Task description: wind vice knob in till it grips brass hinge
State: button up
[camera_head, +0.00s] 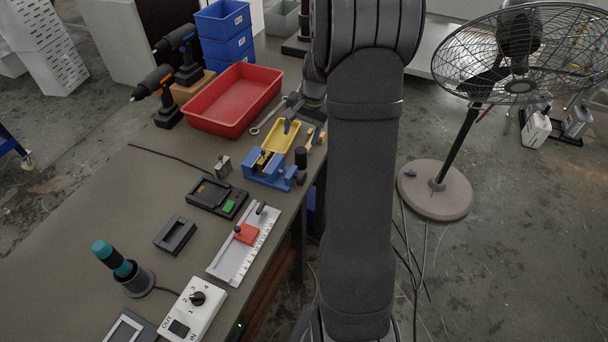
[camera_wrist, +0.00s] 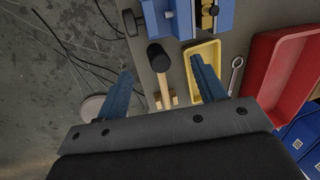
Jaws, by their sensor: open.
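The blue vice (camera_head: 262,174) stands near the right edge of the bench; its body also shows at the top of the wrist view (camera_wrist: 182,22). Its dark knob (camera_head: 300,178) is on the vice's right end in the head view and at the upper left in the wrist view (camera_wrist: 130,22). The brass hinge (camera_wrist: 208,10) shows at the vice jaws, partly cut off by the frame; whether the jaws touch it I cannot tell. My gripper (camera_wrist: 161,64) is open and empty, its blue fingers spread apart, short of the vice and away from the knob.
A black-headed mallet (camera_wrist: 158,58) lies between my fingers in the wrist view, close to the vice. A yellow tray (camera_wrist: 205,52), a wrench (camera_wrist: 236,75) and a red bin (camera_head: 238,102) lie nearby. The floor is beyond the bench edge.

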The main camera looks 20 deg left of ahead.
jog(key=s+d+r+n+y, duration=0.25)
jog(key=d+n, duration=0.55)
jog(key=n, duration=0.9)
send_near(306, 173)
jog(key=shift+t, duration=0.4)
jog(key=x, duration=0.3)
jog(key=s+x, duration=0.1)
jog(key=x, duration=0.2)
jog(key=s+x, duration=0.1)
jog(key=x, duration=0.2)
jog(key=shift+a+f, duration=0.25)
jog(key=shift+f, duration=0.05)
jog(key=shift+c, duration=0.2)
jog(key=c, duration=0.9)
jog(key=shift+w, duration=0.1)
jog(key=shift+g, duration=0.3)
jog(key=g, duration=0.2)
jog(key=shift+w+m+g, duration=0.3)
jog(key=shift+m, duration=0.1)
jog(key=shift+w+f+m+g, duration=0.1)
jog(key=shift+w+m+g, duration=0.1)
jog(key=shift+g, duration=0.8)
jog(key=shift+w+f+m+g, duration=0.1)
jog(key=shift+m+g, duration=0.1)
jog(key=shift+g, duration=0.8)
